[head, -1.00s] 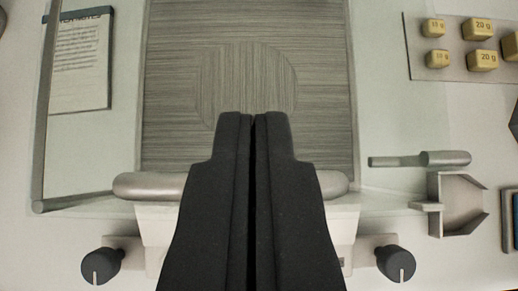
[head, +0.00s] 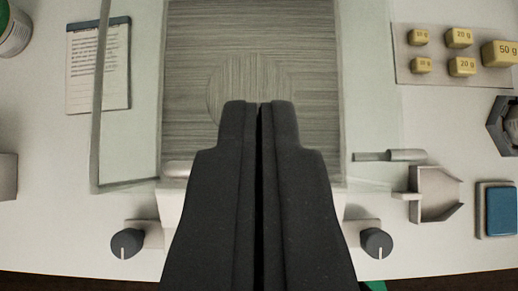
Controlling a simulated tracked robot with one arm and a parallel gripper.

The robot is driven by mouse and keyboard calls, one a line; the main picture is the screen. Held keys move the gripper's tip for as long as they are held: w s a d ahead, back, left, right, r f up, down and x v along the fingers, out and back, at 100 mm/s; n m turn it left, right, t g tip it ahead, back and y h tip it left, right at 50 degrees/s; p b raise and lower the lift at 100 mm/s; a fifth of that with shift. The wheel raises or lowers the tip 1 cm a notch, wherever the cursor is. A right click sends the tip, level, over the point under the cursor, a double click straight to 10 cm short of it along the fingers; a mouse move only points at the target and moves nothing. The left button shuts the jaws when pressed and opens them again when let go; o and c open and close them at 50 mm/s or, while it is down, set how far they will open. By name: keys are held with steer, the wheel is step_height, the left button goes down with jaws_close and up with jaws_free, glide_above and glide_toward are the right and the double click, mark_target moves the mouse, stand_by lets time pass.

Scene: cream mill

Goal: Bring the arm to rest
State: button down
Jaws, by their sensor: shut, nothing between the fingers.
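My gripper (head: 258,108) is shut and empty, its two dark fingers pressed together in the middle of the head view. It points at a balance-like device with a brushed metal plate (head: 200,60) that bears a faint round disc mark. The fingers cover part of the plate, the device's front and the middle of its front handle (head: 176,168). Whether the fingers touch the device cannot be told from this view.
Two dark knobs (head: 125,242) (head: 377,242) flank the device's front. A glass panel (head: 125,120) stands left, near a notepad (head: 97,65). At right are yellow weights (head: 460,37), a scoop (head: 435,193), a blue pad (head: 501,210) and a hexagonal holder (head: 500,125). A can (head: 14,30) stands far left.

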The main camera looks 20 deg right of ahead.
steer(key=s+d+r+n+t+y, duration=0.1)
steer(key=d+r, duration=0.4)
steer(key=r, duration=0.6)
steer(key=s+d+r+n+t, duration=0.1)
steer(key=s+d+r+t, duration=0.2)
steer(key=r, duration=0.8)
steer(key=s+d+r+n+t+y, duration=0.1)
steer(key=s+d+r+t, duration=0.2)
steer(key=r, duration=0.8)
steer(key=s+d, duration=0.2)
steer(key=d, duration=0.2)
steer(key=shift+s+d+n+y, duration=0.3)
